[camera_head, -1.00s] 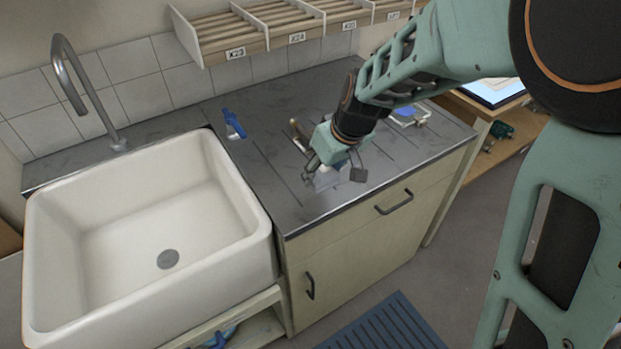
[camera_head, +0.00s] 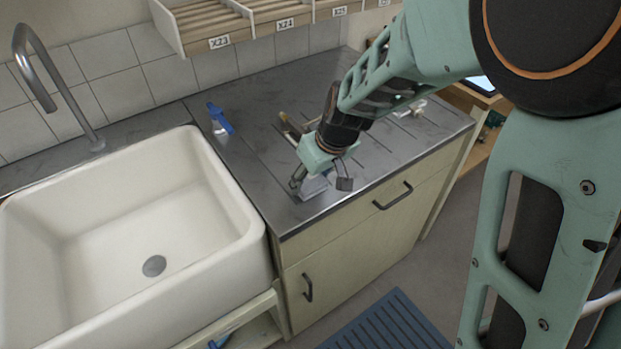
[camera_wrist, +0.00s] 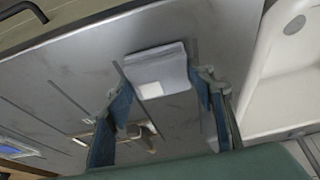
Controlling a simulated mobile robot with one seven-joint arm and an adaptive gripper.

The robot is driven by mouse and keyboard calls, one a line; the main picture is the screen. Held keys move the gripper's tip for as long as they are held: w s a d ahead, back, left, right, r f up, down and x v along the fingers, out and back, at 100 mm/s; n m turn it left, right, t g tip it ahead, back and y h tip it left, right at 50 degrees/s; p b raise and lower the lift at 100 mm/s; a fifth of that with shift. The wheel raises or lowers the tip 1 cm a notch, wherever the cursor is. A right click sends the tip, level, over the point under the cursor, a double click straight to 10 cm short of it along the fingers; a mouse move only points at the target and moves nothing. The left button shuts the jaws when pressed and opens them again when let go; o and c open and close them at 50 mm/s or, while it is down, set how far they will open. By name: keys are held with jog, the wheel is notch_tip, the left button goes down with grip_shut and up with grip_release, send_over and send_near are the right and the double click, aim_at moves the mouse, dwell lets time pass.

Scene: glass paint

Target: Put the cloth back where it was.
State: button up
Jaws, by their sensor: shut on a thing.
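The cloth (camera_head: 314,187) is a pale, folded, flat piece at my gripper (camera_head: 318,183), over the front part of the grey worktop, right of the sink. In the wrist view the cloth (camera_wrist: 158,68) spans between the two blue-padded fingers of my gripper (camera_wrist: 165,88). My gripper is shut on it. I cannot tell whether its underside touches the worktop. The fingers partly hide the cloth in the head view.
The white sink (camera_head: 135,235) lies to the left, with a tap (camera_head: 60,95). A blue object (camera_head: 220,118) and a brownish tool (camera_head: 290,128) lie on the worktop (camera_head: 250,165) behind my gripper. A slatted rack (camera_head: 215,22) hangs above. A blue mat (camera_head: 385,325) lies on the floor.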

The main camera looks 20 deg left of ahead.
jog(key=shift+f, duration=0.15)
jog(key=o, duration=1.1)
jog(key=shift+s+d+r, duration=0.1)
jog(key=shift+r, duration=0.55)
jog(key=v, duration=1.1)
jog(key=shift+p, duration=0.3)
jog(key=shift+d, duration=0.1)
